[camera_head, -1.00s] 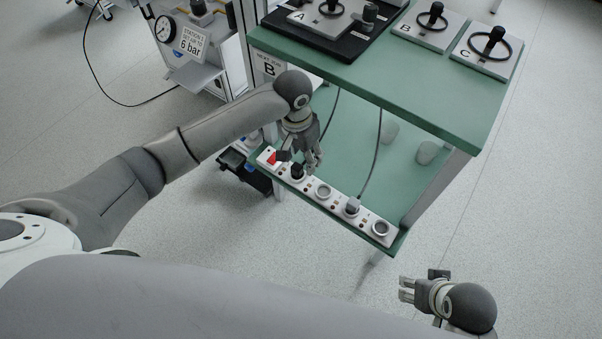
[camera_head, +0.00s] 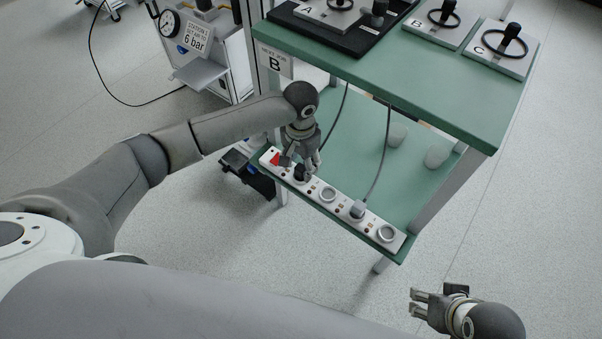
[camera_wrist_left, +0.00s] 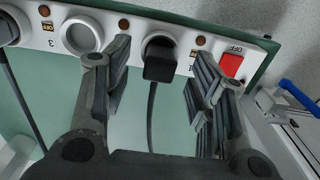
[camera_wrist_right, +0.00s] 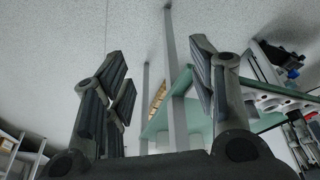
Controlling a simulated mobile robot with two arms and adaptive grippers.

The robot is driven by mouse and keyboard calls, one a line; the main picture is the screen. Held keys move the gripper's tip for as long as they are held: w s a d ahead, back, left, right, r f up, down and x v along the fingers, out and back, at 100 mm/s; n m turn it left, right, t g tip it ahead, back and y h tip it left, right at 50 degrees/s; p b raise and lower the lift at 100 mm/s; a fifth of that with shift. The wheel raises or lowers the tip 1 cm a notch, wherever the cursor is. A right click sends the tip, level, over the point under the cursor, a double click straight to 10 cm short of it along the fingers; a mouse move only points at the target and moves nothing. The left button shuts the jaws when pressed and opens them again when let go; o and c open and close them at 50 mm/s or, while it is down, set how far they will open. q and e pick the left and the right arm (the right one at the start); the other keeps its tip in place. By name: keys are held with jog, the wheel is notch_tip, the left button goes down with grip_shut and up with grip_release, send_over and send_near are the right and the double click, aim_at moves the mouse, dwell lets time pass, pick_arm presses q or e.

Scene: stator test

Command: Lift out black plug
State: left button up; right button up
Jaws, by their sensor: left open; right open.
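The black plug (camera_wrist_left: 160,60) sits in a socket of the white power strip (camera_wrist_left: 118,24), with its cable running down in the left wrist view. In the head view the black plug (camera_head: 301,173) is partly hidden beside my left gripper (camera_head: 304,163). My left gripper (camera_wrist_left: 160,80) is open, with one finger on each side of the plug and a visible gap to each. My right gripper (camera_head: 417,302) is open and empty over the floor. In its own wrist view, my right gripper (camera_wrist_right: 160,75) has nothing between its fingers.
A grey plug (camera_head: 357,209) with a cable sits further along the strip, near empty round sockets (camera_head: 387,233). A red switch (camera_wrist_left: 231,65) is at the strip's end. The green upper shelf (camera_head: 420,85) overhangs behind my left gripper. Two grey cups (camera_head: 436,157) stand on the lower shelf.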

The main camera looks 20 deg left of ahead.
pick_arm(q)
notch_tip(320, 180, down, 3)
jog(key=shift+r+b, duration=0.2)
jog(key=shift+b, duration=0.1)
pick_arm(e)
jog(key=w+t, duration=0.1)
jog(key=w+a, duration=0.1)
jog(key=w, duration=0.1)
jog(key=w+r+t, duration=0.1)
jog(key=w, duration=0.1)
jog(key=shift+a+r+t+y, duration=0.1)
jog(key=shift+a+t+y, duration=0.15)
jog(key=shift+t+y, duration=0.05)
pick_arm(q)
jog(key=c, duration=1.1)
jog(key=shift+r, duration=0.15)
